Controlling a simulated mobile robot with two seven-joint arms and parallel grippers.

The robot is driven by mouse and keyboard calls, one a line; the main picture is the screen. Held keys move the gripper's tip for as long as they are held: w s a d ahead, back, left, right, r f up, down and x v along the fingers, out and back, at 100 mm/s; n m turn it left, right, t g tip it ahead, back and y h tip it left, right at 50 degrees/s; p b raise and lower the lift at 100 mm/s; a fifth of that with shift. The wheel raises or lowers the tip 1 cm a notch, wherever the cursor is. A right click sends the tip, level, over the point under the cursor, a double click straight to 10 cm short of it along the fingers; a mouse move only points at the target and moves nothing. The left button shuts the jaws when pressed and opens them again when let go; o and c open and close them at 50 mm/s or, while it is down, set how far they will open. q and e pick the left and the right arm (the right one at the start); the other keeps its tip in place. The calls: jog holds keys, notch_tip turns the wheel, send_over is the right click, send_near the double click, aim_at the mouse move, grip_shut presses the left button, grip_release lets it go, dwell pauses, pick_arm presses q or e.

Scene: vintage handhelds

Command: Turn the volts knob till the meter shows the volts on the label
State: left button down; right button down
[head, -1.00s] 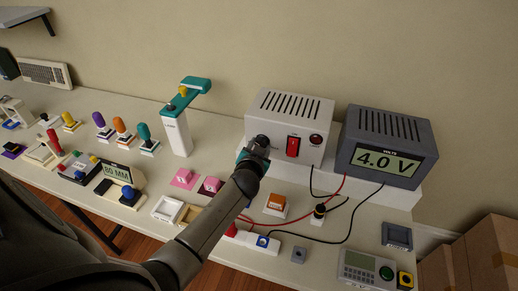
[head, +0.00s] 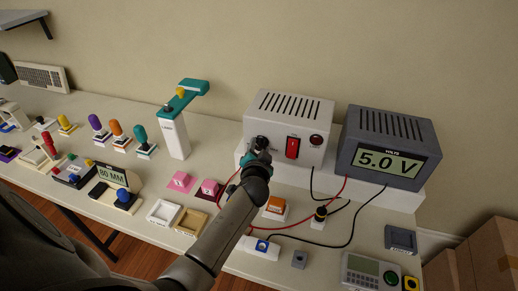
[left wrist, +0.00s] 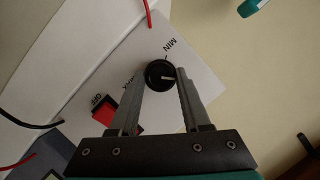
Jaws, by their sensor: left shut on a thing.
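The volts knob (left wrist: 158,73) is a round black knob with a pale pointer line, on the white face of the power supply (head: 290,112). In the left wrist view, MIN is printed beside it, and the pointer is turned away from MIN. My left gripper (head: 258,150) is shut on the knob, one finger on each side; it also shows in the left wrist view (left wrist: 161,80). In the head view the gripper mostly hides the knob. The grey volts meter (head: 389,161) reads 5.0 V. I cannot make out a label with a volts value. My right gripper is not in view.
A red switch (head: 292,148) sits right of the knob, marked OFF in the left wrist view. Red and black leads run across the table to small blocks (head: 319,216). Cardboard boxes (head: 485,255) stand at the right.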

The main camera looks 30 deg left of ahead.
pick_arm(q)
jog(key=shift+c, duration=1.9)
grip_release()
jog(key=shift+s, duration=0.1)
jog(key=p+v, duration=0.1)
jog(key=v, duration=1.4)
